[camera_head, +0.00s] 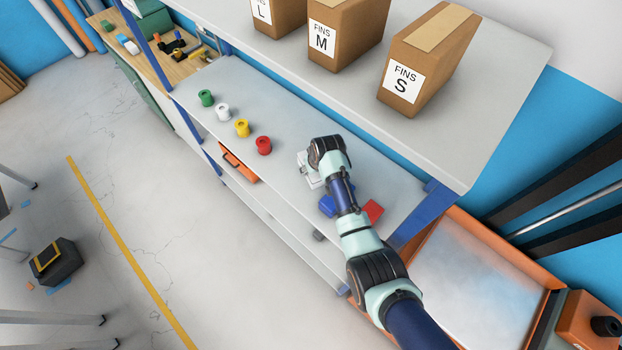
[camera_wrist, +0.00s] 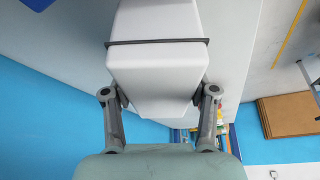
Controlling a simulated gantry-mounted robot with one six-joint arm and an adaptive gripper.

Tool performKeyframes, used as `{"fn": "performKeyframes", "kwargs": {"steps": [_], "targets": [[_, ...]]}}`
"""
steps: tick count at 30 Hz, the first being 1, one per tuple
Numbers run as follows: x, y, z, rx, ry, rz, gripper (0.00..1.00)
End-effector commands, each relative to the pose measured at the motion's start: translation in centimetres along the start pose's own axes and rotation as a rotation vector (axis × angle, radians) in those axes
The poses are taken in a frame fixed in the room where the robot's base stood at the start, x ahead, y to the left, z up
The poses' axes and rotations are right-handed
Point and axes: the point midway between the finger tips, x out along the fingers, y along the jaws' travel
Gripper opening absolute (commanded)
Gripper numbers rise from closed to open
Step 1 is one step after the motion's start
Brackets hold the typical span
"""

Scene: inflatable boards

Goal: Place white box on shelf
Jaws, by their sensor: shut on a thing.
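The white box (camera_wrist: 158,75) fills the upper middle of the wrist view, with a dark band across it. My gripper (camera_wrist: 160,101) is shut on it, one finger against each side. In the head view, my gripper (camera_head: 309,172) is over the grey middle shelf (camera_head: 275,185), right of the spools. There the arm's end hides most of it, and I cannot separate the box from the pale gripper parts. I cannot tell whether the box touches the shelf.
Green (camera_head: 206,98), white (camera_head: 223,112), yellow (camera_head: 242,128) and red (camera_head: 264,145) spools stand in a row on the shelf. Blue (camera_head: 327,206) and red (camera_head: 373,211) items lie near my arm. The upper shelf (camera_head: 455,135) with cardboard fin boxes (camera_head: 428,58) overhangs behind.

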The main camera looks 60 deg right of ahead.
Motion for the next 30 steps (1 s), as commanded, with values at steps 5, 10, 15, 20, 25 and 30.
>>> {"fn": "performKeyframes", "kwargs": {"steps": [5,10,15,20,25,30], "targets": [[2.9,0.3,1.2,0.005,0.001,0.002,0.09],[3.9,0.6,1.6,0.008,0.003,0.004,0.09],[3.7,0.5,1.6,0.008,0.002,0.004,0.09],[4.0,0.5,1.7,0.008,0.001,0.003,0.63],[4.0,0.5,1.7,0.008,0.000,0.003,0.83],[4.0,0.5,1.7,0.008,0.000,0.003,0.83]]}}
